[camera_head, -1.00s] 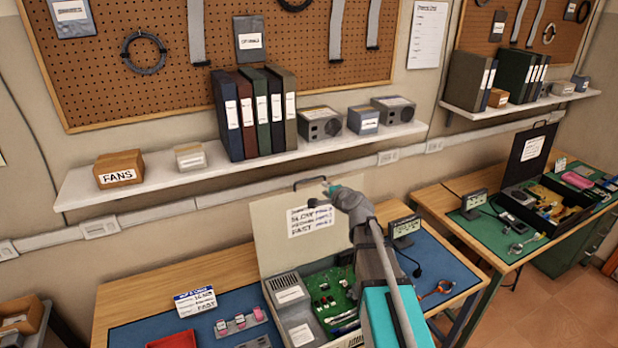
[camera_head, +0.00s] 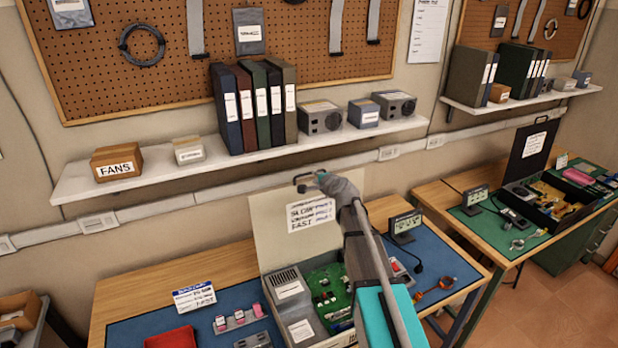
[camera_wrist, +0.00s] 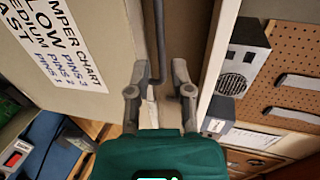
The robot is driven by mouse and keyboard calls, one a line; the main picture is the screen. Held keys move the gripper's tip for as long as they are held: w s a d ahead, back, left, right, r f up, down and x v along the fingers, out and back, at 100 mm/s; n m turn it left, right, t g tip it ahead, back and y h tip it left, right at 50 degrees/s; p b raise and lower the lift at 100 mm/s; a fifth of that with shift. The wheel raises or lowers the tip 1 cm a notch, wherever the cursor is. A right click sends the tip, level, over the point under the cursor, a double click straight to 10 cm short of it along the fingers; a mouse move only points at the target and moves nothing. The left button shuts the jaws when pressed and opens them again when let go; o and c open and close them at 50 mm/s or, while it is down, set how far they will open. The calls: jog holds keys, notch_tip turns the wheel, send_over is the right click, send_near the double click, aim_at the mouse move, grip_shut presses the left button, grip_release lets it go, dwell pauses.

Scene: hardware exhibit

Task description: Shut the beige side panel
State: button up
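The beige side panel (camera_head: 268,222) stands upright at the back of the open computer case (camera_head: 292,292) on the near bench. My gripper (camera_head: 322,177) is at the panel's top edge, beside the handle. The fingers are apart. I cannot tell whether they touch the handle.
A shelf (camera_head: 170,177) with binders and boxes runs along the wall behind the panel. A red tray (camera_head: 172,338), a sign (camera_head: 194,297) and small parts lie left of the case. A small display (camera_head: 403,226) stands to its right.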

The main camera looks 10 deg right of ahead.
aim_at(309, 173)
jog(key=shift+b+x, duration=0.75)
jog(key=shift+x, duration=2.35)
jog(key=shift+c, duration=0.2)
grip_shut()
